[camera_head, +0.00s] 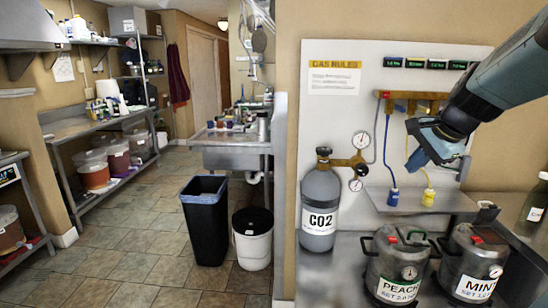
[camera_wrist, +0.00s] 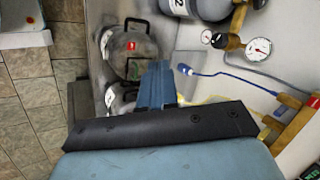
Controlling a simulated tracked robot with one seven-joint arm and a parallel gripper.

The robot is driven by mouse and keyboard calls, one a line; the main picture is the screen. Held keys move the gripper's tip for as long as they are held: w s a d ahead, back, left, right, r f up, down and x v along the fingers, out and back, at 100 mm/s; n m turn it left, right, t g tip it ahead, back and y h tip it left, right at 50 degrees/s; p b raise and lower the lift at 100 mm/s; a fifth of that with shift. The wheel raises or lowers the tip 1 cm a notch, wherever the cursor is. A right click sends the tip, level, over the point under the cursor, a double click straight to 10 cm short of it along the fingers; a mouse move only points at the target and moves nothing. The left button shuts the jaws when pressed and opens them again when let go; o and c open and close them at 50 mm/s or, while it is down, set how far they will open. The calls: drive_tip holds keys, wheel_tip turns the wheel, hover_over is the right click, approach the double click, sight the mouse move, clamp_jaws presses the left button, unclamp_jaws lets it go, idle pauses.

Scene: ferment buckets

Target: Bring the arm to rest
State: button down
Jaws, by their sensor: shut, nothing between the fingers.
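My gripper (camera_head: 415,160) is at the right in the head view, in front of the gas panel and above the two kegs. Its fingers point down and to the left. In the wrist view my gripper (camera_wrist: 157,75) shows as blue fingers shut together, with nothing between them. The PEACH keg (camera_head: 397,265) and the MINT keg (camera_head: 474,262) stand below it, apart from it. A keg with a red tag (camera_wrist: 130,50) also shows beyond the fingers in the wrist view. Part of the gas panel is hidden behind my arm.
A dark bottle (camera_head: 535,205) stands at the far right. Bins (camera_head: 205,220) stand left on open tiled floor.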

drive_tip(key=s+a+f+n+h, duration=0.1)
drive_tip(key=s+a+n, duration=0.3)
drive_tip(key=s+n, duration=0.3)
drive_tip(key=s+a+f+n, duration=0.1)
drive_tip(key=s+a+n, duration=0.4)
drive_tip(key=s+n, duration=0.2)
drive_tip(key=shift+s+a+f+g+h, duration=0.3)
drive_tip(key=shift+s+h, duration=0.1)
drive_tip(key=shift+s, duration=0.75)
drive_tip(key=shift+a, duration=0.1)
